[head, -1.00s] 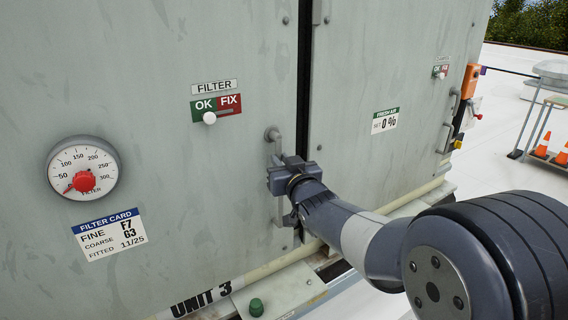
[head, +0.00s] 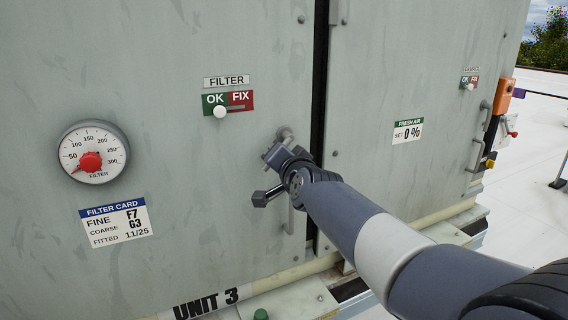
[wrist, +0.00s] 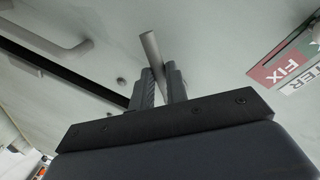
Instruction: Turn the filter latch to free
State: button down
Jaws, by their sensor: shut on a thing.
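The filter latch (head: 286,133) is a small grey lever on the grey cabinet door, near the dark vertical door gap. Its upper end shows in the head view, and the rest is hidden behind my gripper (head: 271,153). The latch lever points down and a little left from its pivot. In the wrist view the latch (wrist: 151,47) is a round grey bar between the fingers of my gripper (wrist: 160,77), which is shut on it.
A grey door handle (head: 291,215) stands just below the latch, partly behind my arm. A round gauge (head: 92,153) with a red centre and a filter card (head: 116,222) are to the left. The right-hand panel carries a fresh-air label (head: 407,131) and another handle (head: 478,155).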

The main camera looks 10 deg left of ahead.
jog(key=shift+s+a+r+m+g+y, duration=0.15)
jog(key=shift+r+m+g+y, duration=0.15)
jog(key=shift+r+m, duration=0.6)
jog(key=shift+s+a+r+m+g+y, duration=0.1)
jog(key=shift+r+m+g+y, duration=0.2)
jog(key=shift+m, duration=1.15)
jog(key=shift+s+a+r+m+g+y, duration=0.1)
jog(key=shift+a+r+m+g+y, duration=0.15)
jog(key=shift+r+m, duration=0.65)
jog(key=shift+d+f+m, duration=0.1)
jog(key=shift+f+m, duration=0.15)
jog(key=shift+m, duration=0.1)
jog(key=c, duration=1.4)
grip_release()
jog(key=shift+f, duration=0.1)
jog(key=b+v, duration=0.1)
jog(key=v, duration=0.9)
jog(key=shift+s+d, duration=0.2)
jog(key=shift+s, duration=0.15)
jog(key=shift+w, duration=0.1)
